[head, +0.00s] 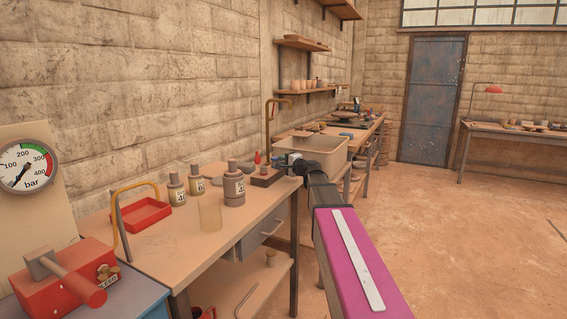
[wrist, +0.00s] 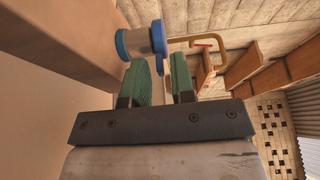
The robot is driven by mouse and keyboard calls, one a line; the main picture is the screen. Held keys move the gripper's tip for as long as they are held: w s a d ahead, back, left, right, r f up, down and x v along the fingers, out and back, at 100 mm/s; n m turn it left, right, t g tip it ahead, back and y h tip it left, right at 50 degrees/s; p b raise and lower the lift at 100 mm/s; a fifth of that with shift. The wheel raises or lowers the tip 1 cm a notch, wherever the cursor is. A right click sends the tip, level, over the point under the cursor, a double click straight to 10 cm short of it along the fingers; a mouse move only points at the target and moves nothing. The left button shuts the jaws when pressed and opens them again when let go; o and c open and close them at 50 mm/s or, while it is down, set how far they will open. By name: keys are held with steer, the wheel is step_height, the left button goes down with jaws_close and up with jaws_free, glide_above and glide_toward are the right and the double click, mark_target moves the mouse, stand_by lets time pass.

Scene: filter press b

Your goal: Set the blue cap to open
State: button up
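In the wrist view a short grey cylinder with a blue ring at its left end and a blue cap (wrist: 158,38) at its right end stands out from a brown wall. It lies just beyond my fingertips. My gripper (wrist: 164,60) has two green fingers, parallel and apart, with nothing between them. I cannot tell whether the left fingertip touches the blue cap. In the head view a small white and blue fitting (head: 294,158) shows at the front of the beige tub (head: 325,150). My gripper's dark end is beside it and hides part of it.
A brass pipe (wrist: 225,62) with a red lever curves close behind the cap in the wrist view. The workbench (head: 165,232) holds several grey jars (head: 234,187), a red tray (head: 147,213) and a clear beaker (head: 210,214). The floor (head: 460,240) at right is clear.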

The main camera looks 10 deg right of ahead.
jaws_close()
